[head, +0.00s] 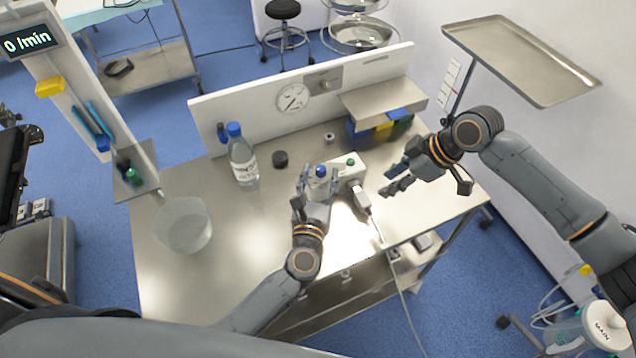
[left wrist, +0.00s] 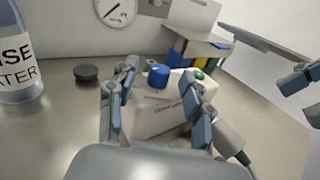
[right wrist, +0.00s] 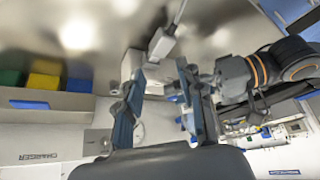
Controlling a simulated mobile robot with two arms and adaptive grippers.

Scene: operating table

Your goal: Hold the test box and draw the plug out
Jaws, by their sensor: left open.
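The test box (head: 350,167) is a white box with a blue knob and a green button on top, standing on the steel table. A pale plug (head: 362,201) sits at its right front, with a cable running off the table's front edge. The plug also shows in the left wrist view (left wrist: 228,138) and the right wrist view (right wrist: 162,43). My left gripper (head: 316,185) is open at the box's left front; in the left wrist view its fingers (left wrist: 157,88) stand apart with the box between and beyond them. My right gripper (head: 391,180) is open and empty, right of the box and plug.
A water bottle (head: 241,158), a black cap (head: 280,159) and a clear bowl (head: 183,226) stand left of the box. A raised shelf (head: 384,98) with coloured bins is behind it. A backboard with a gauge (head: 293,98) closes the table's rear.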

